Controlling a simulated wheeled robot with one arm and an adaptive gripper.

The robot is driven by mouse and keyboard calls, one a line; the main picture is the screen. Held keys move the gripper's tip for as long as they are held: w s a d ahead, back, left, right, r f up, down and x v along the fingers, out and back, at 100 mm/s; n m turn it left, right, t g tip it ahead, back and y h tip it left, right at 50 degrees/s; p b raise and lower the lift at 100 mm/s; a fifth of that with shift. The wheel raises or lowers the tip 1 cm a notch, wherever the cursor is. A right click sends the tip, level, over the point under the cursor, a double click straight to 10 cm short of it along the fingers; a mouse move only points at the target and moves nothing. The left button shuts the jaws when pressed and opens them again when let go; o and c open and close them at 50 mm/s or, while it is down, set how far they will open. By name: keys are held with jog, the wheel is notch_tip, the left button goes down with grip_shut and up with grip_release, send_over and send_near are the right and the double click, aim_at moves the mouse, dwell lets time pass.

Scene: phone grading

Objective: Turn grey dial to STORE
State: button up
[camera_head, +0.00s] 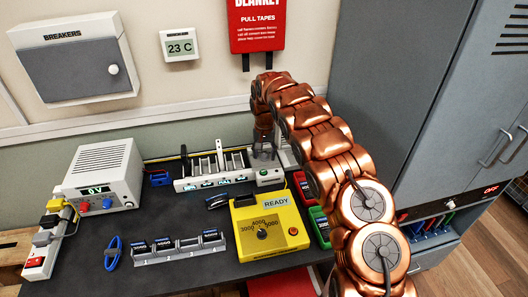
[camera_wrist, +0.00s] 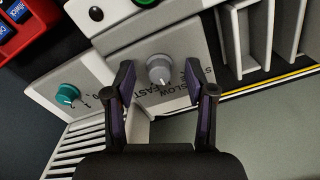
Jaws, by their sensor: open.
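The grey dial (camera_wrist: 159,69) sits on a light panel in the wrist view, with a pale mark on its lower side. Lettering reading SLOW and FAST lies just below it. An "S" shows beyond the right finger, and the rest of that word is hidden. My gripper (camera_wrist: 159,74) is open, with one finger on each side of the dial. I cannot tell whether either finger touches it. In the head view my gripper (camera_head: 263,147) is over the right end of the white slotted rack unit (camera_head: 187,184); the dial cannot be made out there.
A teal dial (camera_wrist: 67,94) is on the panel to the left, and a green button (camera_wrist: 184,4) is above. A yellow tester (camera_head: 245,243) reading READY, a phone rack (camera_head: 152,258) and a power supply (camera_head: 103,172) stand on the dark bench. A grey cabinet (camera_head: 405,90) stands right.

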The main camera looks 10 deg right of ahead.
grip_shut()
dwell(0.4)
